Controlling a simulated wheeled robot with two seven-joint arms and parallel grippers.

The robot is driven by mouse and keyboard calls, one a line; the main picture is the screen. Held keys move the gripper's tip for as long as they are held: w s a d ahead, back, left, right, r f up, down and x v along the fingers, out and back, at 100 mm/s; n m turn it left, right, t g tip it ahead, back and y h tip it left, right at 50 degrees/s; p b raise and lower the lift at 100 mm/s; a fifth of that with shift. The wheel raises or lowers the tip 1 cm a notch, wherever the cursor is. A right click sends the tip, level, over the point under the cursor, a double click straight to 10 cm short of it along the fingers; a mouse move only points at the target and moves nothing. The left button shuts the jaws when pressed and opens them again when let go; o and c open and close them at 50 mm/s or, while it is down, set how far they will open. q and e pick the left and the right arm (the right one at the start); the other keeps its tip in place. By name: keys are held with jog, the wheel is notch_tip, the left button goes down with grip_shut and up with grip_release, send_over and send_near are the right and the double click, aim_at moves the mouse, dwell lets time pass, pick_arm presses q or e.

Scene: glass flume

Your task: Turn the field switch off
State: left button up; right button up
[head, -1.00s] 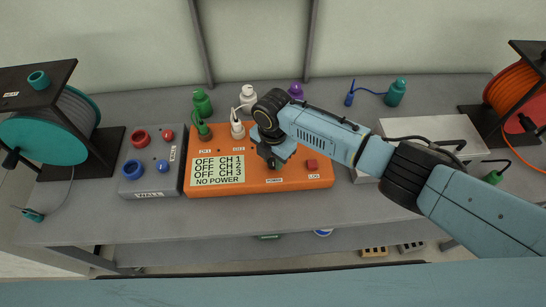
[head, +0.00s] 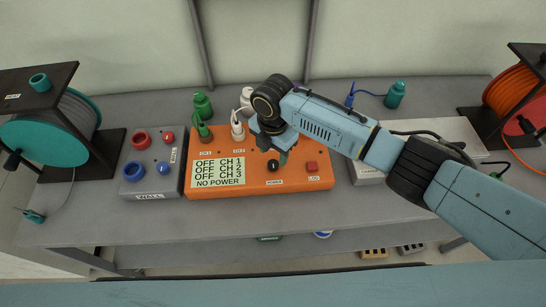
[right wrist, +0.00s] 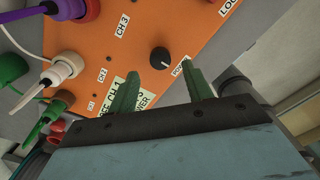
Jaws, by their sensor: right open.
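No label that I can read says "field". The orange box (head: 300,181) has a black knob (head: 272,165) by its POWER label and a display (head: 217,174) reading OFF for its channels and NO POWER. The knob also shows in the right wrist view (right wrist: 159,56), its white mark visible. My right gripper (head: 282,158) is open over the orange box, just behind and right of the knob in the head view. In the right wrist view its green fingers (right wrist: 159,72) are apart, with the knob beyond the gap and nothing held. My left gripper is out of view.
A grey box (head: 150,197) marked WALL, with red and blue sockets, stands left of the orange box. Green and white plugs (head: 237,131) stand in its rear. A pale box (head: 440,131) is at right, partly behind my arm. Cable reels (head: 50,142) flank the bench.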

aim_at(273, 163)
notch_tip(273, 163, up, 9)
dwell(0.3)
dwell(0.4)
